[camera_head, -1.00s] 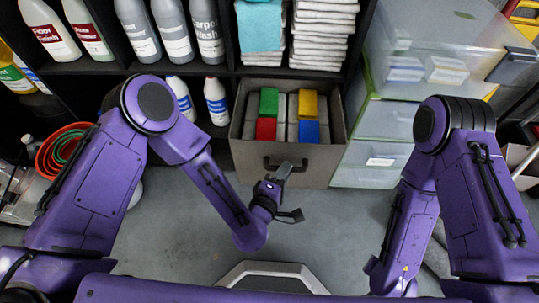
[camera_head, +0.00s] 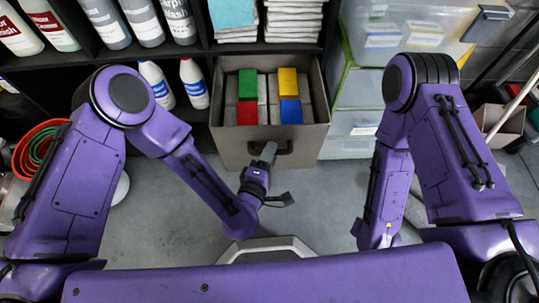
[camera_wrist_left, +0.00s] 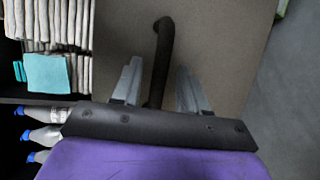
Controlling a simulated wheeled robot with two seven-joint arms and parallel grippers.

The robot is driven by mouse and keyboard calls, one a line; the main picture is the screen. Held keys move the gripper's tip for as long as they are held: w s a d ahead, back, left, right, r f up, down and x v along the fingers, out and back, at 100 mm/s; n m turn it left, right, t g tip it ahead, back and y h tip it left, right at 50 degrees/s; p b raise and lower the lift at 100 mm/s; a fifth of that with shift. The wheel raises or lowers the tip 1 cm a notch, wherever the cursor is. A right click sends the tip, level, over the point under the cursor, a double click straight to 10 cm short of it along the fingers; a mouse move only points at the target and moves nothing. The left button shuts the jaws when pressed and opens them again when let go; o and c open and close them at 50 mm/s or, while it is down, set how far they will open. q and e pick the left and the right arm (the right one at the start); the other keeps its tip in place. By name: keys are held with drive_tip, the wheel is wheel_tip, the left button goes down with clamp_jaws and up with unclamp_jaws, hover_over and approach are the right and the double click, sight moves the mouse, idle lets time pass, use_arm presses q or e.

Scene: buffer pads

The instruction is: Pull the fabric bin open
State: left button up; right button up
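The fabric bin (camera_head: 232,152) is a grey-brown box, standing out from the lower shelf with its open top showing. A dark handle (camera_head: 284,148) is on its front face. My left gripper (camera_head: 268,153) is at this handle, reaching up from below. In the left wrist view, the handle (camera_wrist_left: 162,48) runs between the two grey fingers of my left gripper (camera_wrist_left: 158,78). The fingers are apart, with a gap visible on each side of the handle. My right gripper is not seen.
Green (camera_head: 247,83), yellow (camera_head: 288,80), red (camera_head: 247,112) and blue (camera_head: 291,111) blocks lie in the bin on grey pads. White bottles (camera_head: 194,84) stand left of it, clear drawers (camera_head: 350,122) right. Grey floor (camera_head: 318,190) in front is open.

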use_arm(q)
drive_tip(key=v, duration=1)
drive_tip(key=shift+s+p, duration=0.25)
drive_tip(key=shift+p, duration=0.15)
drive_tip(key=shift+a+r, duration=0.1)
drive_tip(key=shift+r, duration=0.05)
drive_tip(key=s+a+f+m+g+y, duration=0.35)
drive_tip(key=a+f+m+g, duration=0.35)
drive_tip(key=a+f+m, duration=0.35)
drive_tip(key=s+a+f+n+g+y, duration=0.2)
drive_tip(key=s+a+y, duration=0.1)
drive_tip(key=a, duration=0.6)
drive_tip(key=s+a+f+n+g+y, duration=0.1)
drive_tip(key=s+a+f+g+y, duration=0.2)
drive_tip(key=a, duration=0.6)
wheel_tip(320, 180, up, 21)
drive_tip(key=p, duration=2.1)
drive_tip(key=shift+a+r+t+y, duration=0.15)
drive_tip(key=shift+r+t+y, duration=0.1)
drive_tip(key=shift+t+y, duration=0.1)
